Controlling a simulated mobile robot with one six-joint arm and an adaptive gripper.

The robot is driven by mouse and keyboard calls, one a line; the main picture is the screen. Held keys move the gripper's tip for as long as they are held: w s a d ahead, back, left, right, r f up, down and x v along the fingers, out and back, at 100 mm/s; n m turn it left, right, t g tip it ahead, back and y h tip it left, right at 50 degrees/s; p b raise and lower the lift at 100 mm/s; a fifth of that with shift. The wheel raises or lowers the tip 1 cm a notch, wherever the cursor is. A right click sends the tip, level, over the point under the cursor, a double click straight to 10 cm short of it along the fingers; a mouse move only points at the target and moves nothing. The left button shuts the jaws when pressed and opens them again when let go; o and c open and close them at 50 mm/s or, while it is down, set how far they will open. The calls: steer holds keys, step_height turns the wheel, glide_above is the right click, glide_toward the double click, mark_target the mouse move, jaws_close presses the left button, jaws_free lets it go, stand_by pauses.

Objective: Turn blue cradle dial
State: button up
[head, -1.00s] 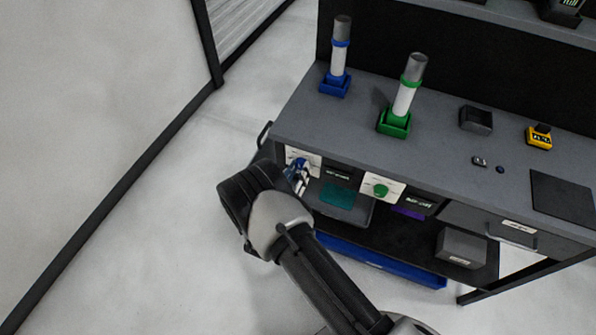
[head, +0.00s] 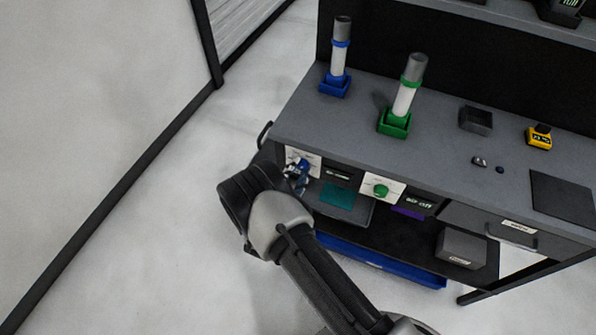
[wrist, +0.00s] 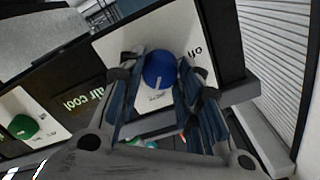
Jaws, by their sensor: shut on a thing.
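The blue cradle dial (wrist: 160,68) is a round blue knob on a white plate (wrist: 118,46) on the bench front. In the head view the dial (head: 303,164) is partly covered by my gripper (head: 297,175). In the wrist view my gripper (wrist: 158,75) has one finger on each side of the dial and is shut on it. A white pointer mark shows on the dial's lower part. The dark display (wrist: 72,100) beside the plate reads "air cool" in pale green letters. The blue cradle (head: 335,87) stands on the bench with a white-and-grey roll upright in it.
A green dial (head: 381,190) sits on a second white plate to the right, beside a display reading "air off". A green cradle (head: 394,122) holds another roll. A drawer (head: 490,226) is further right. Open floor lies left of the bench.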

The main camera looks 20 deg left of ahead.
steer(key=m, duration=0.5)
steer(key=shift+m, duration=0.3)
steer(key=m, duration=0.4)
steer(key=shift+m, duration=0.6)
steer(key=o, duration=1.1)
steer(key=s, duration=1.2)
steer(key=shift+a, duration=0.45)
